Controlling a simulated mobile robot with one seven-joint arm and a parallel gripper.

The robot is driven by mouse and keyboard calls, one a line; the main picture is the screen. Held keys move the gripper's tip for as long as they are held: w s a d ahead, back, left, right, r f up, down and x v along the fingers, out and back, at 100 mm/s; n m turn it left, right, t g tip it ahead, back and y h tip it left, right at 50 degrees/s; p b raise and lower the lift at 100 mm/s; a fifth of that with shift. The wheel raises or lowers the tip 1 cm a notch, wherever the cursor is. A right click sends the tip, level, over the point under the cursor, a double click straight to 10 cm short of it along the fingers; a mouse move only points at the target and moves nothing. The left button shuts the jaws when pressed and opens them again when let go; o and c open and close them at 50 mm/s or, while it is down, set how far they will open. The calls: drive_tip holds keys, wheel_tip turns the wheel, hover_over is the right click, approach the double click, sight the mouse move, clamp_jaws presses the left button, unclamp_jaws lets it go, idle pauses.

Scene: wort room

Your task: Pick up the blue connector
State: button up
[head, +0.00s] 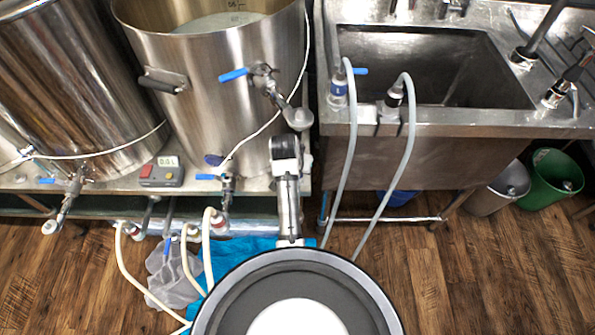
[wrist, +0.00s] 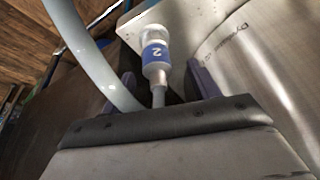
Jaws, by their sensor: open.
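The blue connector (head: 338,90) is a white fitting with a blue band. It sits upright in a bracket at the sink's front left edge, with a grey hose looping from its top. In the wrist view the connector (wrist: 155,52) shows a "2" on its blue band. My gripper (wrist: 162,75) is open, its two dark purple fingers apart on either side of the connector's narrow end. The connector's wider part shows beyond the fingertips. I cannot tell whether either finger touches it. In the head view my gripper's fingers cannot be made out.
A black-banded connector (head: 393,97) with its own hose stands just right of it. A grey hose (wrist: 85,50) passes close to the left finger. A large steel kettle (head: 205,90) with a blue-handled valve (head: 262,78) stands left, close to my arm. The sink basin (head: 430,65) is empty.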

drive_tip(key=shift+d+p+x, duration=0.2)
drive_tip(key=shift+p+x, duration=0.35)
drive_tip(key=shift+x, duration=2.2)
drive_tip(key=shift+s, duration=0.15)
drive_tip(key=shift+c, duration=0.3)
drive_tip(key=c, duration=1.1)
drive_tip(key=shift+o, duration=0.2)
wheel_tip(320, 180, up, 10)
drive_tip(key=shift+r+b, duration=0.1)
drive_tip(key=shift+b, duration=0.5)
